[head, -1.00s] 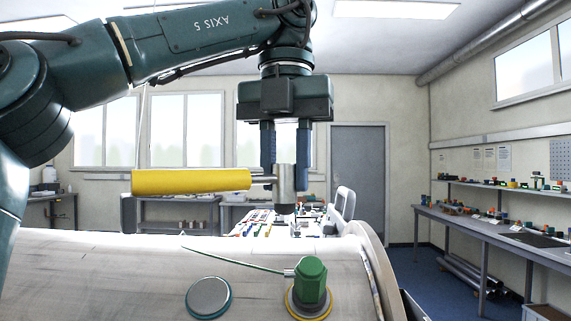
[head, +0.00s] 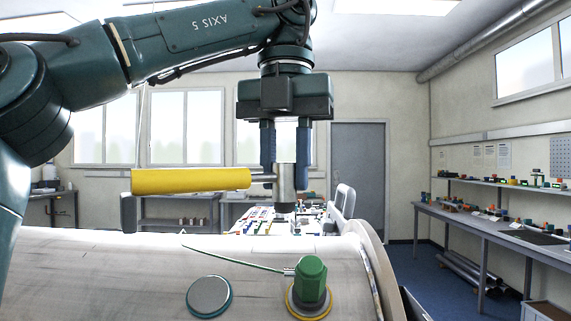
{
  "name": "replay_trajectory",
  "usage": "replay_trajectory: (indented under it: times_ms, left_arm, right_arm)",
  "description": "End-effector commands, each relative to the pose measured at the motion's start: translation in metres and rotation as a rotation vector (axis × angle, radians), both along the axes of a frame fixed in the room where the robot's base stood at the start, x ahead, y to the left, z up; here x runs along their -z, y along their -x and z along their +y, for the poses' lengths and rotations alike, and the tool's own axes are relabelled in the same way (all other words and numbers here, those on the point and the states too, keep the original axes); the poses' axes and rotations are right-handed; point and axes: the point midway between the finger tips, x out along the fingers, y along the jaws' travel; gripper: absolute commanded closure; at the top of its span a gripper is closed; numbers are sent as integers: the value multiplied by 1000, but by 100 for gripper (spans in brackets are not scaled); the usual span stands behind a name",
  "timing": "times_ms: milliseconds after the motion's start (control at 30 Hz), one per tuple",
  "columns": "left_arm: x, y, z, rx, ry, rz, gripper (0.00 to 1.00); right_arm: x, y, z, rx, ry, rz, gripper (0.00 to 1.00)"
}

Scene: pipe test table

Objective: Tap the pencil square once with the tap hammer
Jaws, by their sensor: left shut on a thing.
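The tap hammer (head: 190,181) has a yellow handle pointing left and a grey metal head with a dark lower face. My left gripper (head: 287,184) points down and is shut on the hammer by its head end, one blue finger on each side. The handle lies about level. The hammer shows above the top edge of the large pale pipe (head: 120,275); I cannot judge the gap between them. My right gripper is not in view.
On the pipe are a round grey disc (head: 209,296) and a green-capped sensor (head: 311,279) with a thin green cable running left. A cluttered table (head: 262,231) stands behind the pipe. A workbench (head: 480,229) runs along the right wall. Open floor lies between.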

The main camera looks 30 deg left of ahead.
Motion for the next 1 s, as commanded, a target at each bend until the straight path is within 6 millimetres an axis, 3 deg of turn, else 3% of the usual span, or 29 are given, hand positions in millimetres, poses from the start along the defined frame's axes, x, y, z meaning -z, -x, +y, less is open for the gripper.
replay_trajectory:
  times_ms: [567, 1000]
  left_arm:
    - [0, 0, 0, 0, 0, -1, 100]
    - [10, 0, 0, 1, 0, 0, 100]
  right_arm:
    - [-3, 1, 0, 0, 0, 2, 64]
    - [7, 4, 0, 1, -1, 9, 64]
